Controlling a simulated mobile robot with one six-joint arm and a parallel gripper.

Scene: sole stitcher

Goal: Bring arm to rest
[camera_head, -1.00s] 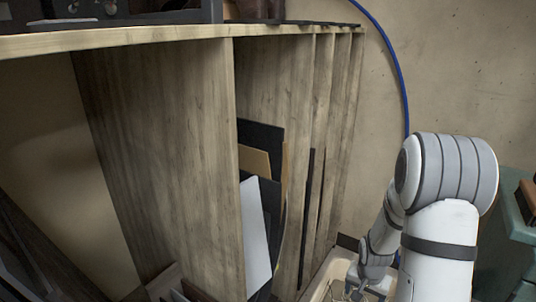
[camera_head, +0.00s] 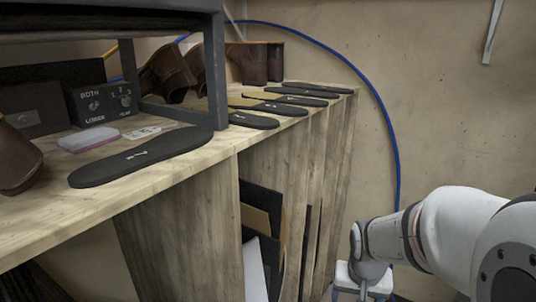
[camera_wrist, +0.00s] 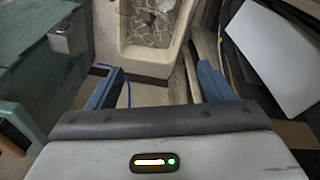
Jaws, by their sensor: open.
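My gripper (camera_wrist: 158,85) is open in the wrist view, with its two bluish fingers spread apart and nothing between them. It points down over the floor, on the near side of a pale basin-like container (camera_wrist: 135,52). In the head view my white and grey arm comes in from the right edge, and its wrist hangs down at the lower right, beside the wooden bench. The fingers themselves are not clear there, near the bottom edge of the picture.
The wooden bench (camera_head: 60,228) carries several dark soles (camera_head: 140,157), brown boots (camera_head: 255,62) and a small dark box (camera_head: 103,102). Sheets (camera_head: 262,208) stand in its slots. A blue hose (camera_head: 385,125) runs along the wall. A green cabinet (camera_wrist: 45,70) is at left in the wrist view.

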